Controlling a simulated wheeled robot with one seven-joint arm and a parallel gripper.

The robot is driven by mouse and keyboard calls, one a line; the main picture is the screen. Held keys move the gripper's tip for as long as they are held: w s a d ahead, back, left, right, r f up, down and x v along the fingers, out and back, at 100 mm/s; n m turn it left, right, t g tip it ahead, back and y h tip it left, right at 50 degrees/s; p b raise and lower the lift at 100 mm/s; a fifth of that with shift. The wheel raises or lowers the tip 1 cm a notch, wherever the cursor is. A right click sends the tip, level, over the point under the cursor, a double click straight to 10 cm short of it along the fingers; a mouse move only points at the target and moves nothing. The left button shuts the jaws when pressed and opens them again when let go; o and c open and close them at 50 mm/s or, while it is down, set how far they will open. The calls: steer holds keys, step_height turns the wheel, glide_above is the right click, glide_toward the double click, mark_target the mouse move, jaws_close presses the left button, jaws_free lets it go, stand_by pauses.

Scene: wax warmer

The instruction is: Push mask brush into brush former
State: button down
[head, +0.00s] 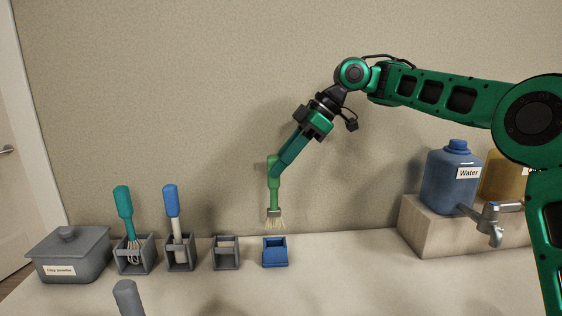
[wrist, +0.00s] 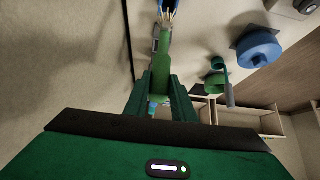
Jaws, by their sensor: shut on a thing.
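The mask brush (head: 274,195) has a green handle, a grey ferrule and pale bristles pointing down. It also shows in the wrist view (wrist: 160,70), between the fingers. My gripper (head: 276,170) is shut on the upper part of its handle. The brush hangs nearly upright, with its bristles a little above a small blue open box (head: 275,263), which looks like the brush former. A gap shows between the bristle tips and the box in the head view. The exact sideways alignment is hard to tell.
Left of the blue box are an empty grey holder (head: 226,266), a holder with a blue-handled tool (head: 172,202), one with a teal whisk (head: 123,205) and a clay powder box (head: 72,243). A grey handle (head: 127,298) stands in front. Right is a water jug (head: 450,180) on a wooden block.

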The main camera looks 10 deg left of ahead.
mark_target(280, 209)
steer(key=shift+f, duration=1.95)
steer(key=shift+s+f, duration=0.15)
steer(key=shift+f, duration=0.15)
steer(key=shift+f, duration=2.7)
stand_by(0.8)
steer(key=c, duration=1.4)
jaws_free()
